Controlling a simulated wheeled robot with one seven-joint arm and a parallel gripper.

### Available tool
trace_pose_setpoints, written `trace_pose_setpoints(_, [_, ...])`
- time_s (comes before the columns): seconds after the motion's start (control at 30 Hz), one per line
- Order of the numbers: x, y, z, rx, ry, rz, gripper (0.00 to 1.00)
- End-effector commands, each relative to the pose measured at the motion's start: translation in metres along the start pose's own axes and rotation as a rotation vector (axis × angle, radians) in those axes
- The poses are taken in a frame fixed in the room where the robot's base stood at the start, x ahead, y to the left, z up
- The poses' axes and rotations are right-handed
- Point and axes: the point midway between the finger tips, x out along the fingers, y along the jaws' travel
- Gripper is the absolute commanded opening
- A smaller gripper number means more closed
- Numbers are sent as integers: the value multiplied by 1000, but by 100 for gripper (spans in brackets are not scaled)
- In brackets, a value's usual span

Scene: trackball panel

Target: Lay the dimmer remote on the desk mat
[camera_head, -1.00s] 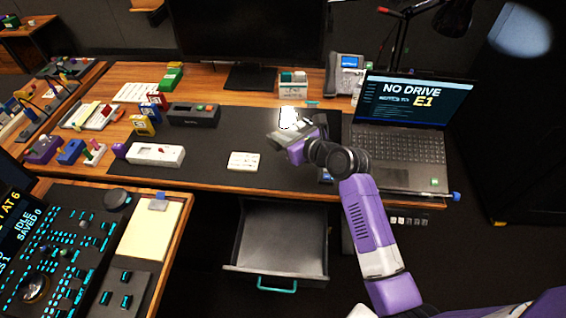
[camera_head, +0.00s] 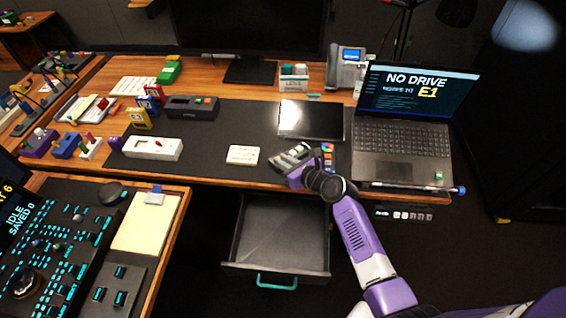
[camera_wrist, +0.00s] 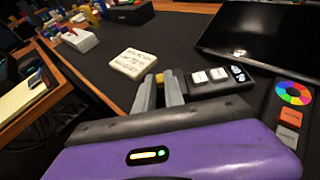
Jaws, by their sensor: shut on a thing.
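The desk mat is a large dark mat (camera_head: 228,122) on the wooden desk, and it also fills the middle of the wrist view (camera_wrist: 170,38). My gripper (camera_head: 291,158) is over the front right part of the mat. In the wrist view, my gripper's fingers (camera_wrist: 160,90) are shut on a slim dark remote with pale buttons (camera_wrist: 210,78), seemingly the dimmer remote. It extends to the right from the fingers, and a yellow bit shows at the fingertips. Whether it touches the mat is not clear.
A white card (camera_head: 243,155) lies on the mat left of my gripper. A dark flat tablet (camera_head: 311,119) lies behind, and a colour-wheel pad (camera_wrist: 293,94) is close to the right. A laptop (camera_head: 400,140) stands farther right. An open drawer (camera_head: 280,235) is below the desk.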

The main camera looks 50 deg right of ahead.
Motion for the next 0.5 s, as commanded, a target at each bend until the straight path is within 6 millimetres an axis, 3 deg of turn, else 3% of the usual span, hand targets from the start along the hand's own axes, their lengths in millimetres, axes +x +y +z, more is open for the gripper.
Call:
trace_pose_setpoints(0.3, [1, 0, -1, 0, -1, 0, 0])
trace_pose_setpoints(0.33, [1, 0, -2, 0, 0, 0, 15])
trace_pose_setpoints(0.4, [1, 0, -1, 0, 0, 0, 29])
trace_pose_setpoints(0.43, [1, 0, -1, 0, 0, 0, 35])
trace_pose_setpoints(0.5, [1, 0, -1, 0, 0, 0, 35])
